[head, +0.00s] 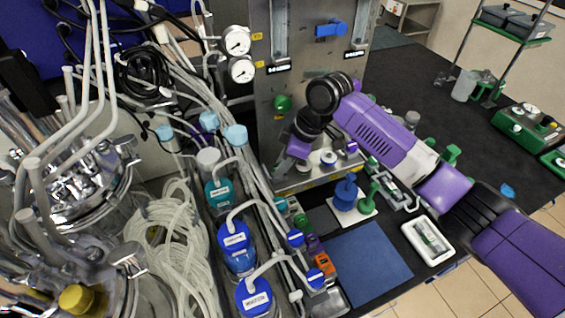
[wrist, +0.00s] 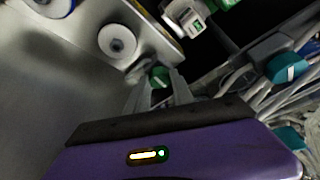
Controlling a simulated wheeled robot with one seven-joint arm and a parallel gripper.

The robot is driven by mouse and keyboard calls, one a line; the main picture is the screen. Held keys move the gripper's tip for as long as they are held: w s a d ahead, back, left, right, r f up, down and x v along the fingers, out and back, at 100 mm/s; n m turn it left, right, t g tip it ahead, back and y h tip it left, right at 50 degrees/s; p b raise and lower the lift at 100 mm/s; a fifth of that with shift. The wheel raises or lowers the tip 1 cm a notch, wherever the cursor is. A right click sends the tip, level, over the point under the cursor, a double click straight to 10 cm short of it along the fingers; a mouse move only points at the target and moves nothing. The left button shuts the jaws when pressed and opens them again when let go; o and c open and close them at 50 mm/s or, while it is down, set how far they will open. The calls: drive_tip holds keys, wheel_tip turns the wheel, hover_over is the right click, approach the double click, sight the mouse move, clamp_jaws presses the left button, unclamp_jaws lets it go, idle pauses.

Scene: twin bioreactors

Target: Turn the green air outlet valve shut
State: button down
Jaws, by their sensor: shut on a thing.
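My gripper reaches down along the front of the upright grey panel in the head view, its fingertips (head: 281,167) low by the panel's left edge. In the wrist view, the two pale fingers (wrist: 161,88) are shut on a small green part, which I take for the green air outlet valve (wrist: 160,74). Only a little of the valve shows between the fingertips. It is hidden in the head view, and its turn angle cannot be told. Another green knob (head: 283,103) sits higher on the panel, apart from my gripper.
A pale round knob (wrist: 117,41) is close to my fingers. Tubes and bottles with blue lids (head: 234,236) crowd the left of the panel. A blue mat (head: 362,265) lies clear at the front, beside a white tray (head: 429,240).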

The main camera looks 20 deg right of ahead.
drive_tip(key=m+p, duration=0.1)
drive_tip(key=m+t, duration=0.1)
drive_tip(key=m, duration=0.1)
drive_tip(key=shift+s+a+h+p, duration=0.2)
drive_tip(key=shift+h+p, duration=0.2)
drive_tip(key=m, duration=0.2)
drive_tip(key=m+h, duration=0.1)
drive_tip(key=m, duration=0.2)
drive_tip(key=shift+a+t+h, duration=0.2)
drive_tip(key=shift+t+h, duration=0.1)
drive_tip(key=shift+t, duration=0.1)
drive_tip(key=m+h, duration=0.1)
drive_tip(key=m, duration=0.3)
drive_tip(key=shift+a+h, duration=0.15)
drive_tip(key=shift+h, duration=0.25)
drive_tip(key=shift+m+h, duration=0.7)
drive_tip(key=shift+m, duration=1.3)
drive_tip(key=shift+r, duration=0.1)
drive_tip(key=c, duration=1.1)
unclamp_jaws()
drive_tip(key=shift+a, duration=0.1)
